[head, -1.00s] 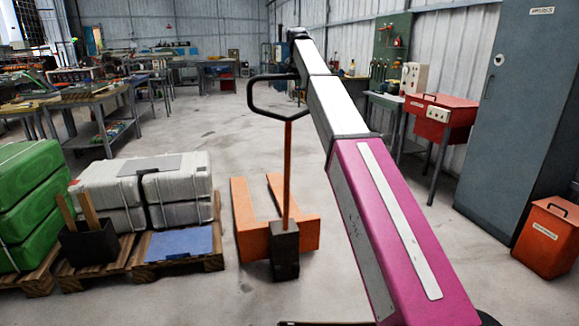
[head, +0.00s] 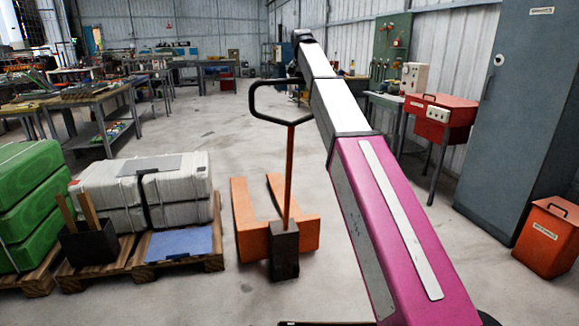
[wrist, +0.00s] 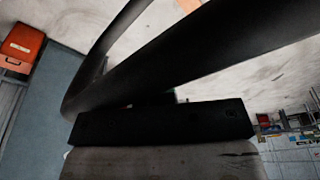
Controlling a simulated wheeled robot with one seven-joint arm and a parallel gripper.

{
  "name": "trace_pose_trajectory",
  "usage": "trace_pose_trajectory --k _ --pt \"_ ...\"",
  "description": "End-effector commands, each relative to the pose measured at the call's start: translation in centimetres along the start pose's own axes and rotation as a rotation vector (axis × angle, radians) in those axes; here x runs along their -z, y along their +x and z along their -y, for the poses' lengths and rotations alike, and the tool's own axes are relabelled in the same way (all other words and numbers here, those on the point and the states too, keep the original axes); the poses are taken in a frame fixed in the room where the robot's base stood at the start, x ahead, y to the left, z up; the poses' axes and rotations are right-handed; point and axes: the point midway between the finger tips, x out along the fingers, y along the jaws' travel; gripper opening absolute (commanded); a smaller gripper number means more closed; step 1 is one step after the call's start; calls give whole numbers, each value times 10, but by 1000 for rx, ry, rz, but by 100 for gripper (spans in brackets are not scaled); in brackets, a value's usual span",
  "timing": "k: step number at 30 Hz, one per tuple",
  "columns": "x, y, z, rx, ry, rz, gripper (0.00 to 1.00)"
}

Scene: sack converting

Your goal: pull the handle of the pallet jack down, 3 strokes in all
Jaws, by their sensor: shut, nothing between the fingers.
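The orange pallet jack (head: 252,243) stands on the floor in the middle of the head view, its forks pointing away from me. Its orange shaft (head: 288,180) rises to a black loop handle (head: 268,118). The handle's dark bars also cross the wrist view (wrist: 215,50) at very close range. My gripper (wrist: 165,122) is shut and empty, close against the handle bar. In the head view my gripper (head: 294,70) is small and dark at the loop's upper right corner. Whether it touches the bar cannot be told.
Left of the jack, a wooden pallet (head: 205,263) carries white cases (head: 140,195), with green cases (head: 25,190) further left. An orange bin (head: 545,235) and a grey cabinet (head: 530,110) stand at the right. The floor behind the jack is clear.

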Motion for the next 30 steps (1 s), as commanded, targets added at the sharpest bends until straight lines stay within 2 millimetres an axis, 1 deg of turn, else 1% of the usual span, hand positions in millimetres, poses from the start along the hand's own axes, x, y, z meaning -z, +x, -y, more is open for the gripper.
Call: trace_pose_trajectory --k 1,9,13,27,30 --pt "-5 2 -2 0 0 3 0" --pt "-4 1 -2 0 0 3 0" --pt "-10 2 -5 0 0 3 0" --pt "-58 5 -32 0 0 3 0" --pt "-64 5 -35 0 0 3 0"
